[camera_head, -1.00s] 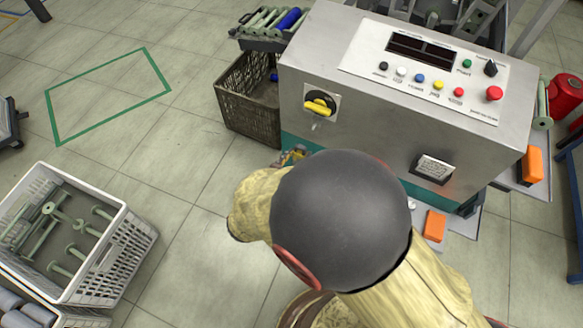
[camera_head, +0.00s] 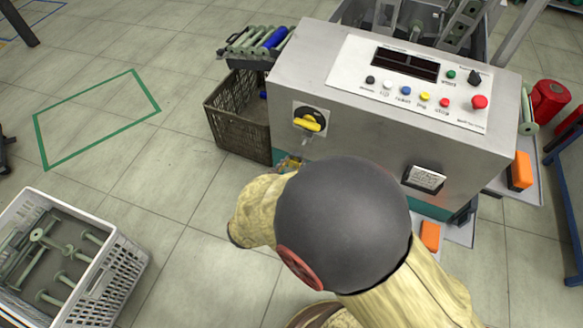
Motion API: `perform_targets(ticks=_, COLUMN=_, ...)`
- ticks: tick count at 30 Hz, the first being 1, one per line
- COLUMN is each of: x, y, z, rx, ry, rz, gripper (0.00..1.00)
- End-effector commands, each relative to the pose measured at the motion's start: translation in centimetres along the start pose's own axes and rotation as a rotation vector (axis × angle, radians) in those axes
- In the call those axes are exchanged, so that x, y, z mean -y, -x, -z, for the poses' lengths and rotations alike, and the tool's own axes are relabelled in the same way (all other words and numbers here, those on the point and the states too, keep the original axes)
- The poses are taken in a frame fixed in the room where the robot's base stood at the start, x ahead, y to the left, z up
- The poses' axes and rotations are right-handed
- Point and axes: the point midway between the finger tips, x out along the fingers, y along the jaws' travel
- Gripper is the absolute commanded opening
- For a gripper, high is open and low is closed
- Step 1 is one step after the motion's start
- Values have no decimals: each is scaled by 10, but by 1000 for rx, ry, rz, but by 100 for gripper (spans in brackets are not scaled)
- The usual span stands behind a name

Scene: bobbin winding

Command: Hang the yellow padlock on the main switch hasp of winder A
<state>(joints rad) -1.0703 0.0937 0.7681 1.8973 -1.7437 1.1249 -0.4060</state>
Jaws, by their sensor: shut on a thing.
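The main switch (camera_head: 308,121) is a yellow handle on a black disc, on the left of the grey front panel of the winder (camera_head: 360,130). A small pale metal piece (camera_head: 305,141) sits just below it, perhaps the hasp; it is too small to read. No letter naming the winder is legible. My arm, with a big dark round joint, fills the lower middle and hides what is behind it. My gripper cannot be made out. A small yellowish, mottled patch (camera_head: 289,164) shows between the arm and the winder's base; I cannot tell whether it is the padlock or the gripper.
A brown basket (camera_head: 240,132) stands left of the winder, with a tray of bobbins (camera_head: 253,47) above it. A white crate of green bobbins (camera_head: 118,270) stands lower left. Orange blocks (camera_head: 521,171) sit at the right. A green-outlined floor area (camera_head: 150,93) is empty.

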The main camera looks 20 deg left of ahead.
Motion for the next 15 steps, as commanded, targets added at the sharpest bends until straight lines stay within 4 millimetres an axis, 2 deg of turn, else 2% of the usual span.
perform_targets(ticks=15, x=0, y=-13, z=-6, rx=1, ry=0, rz=1, gripper=1)
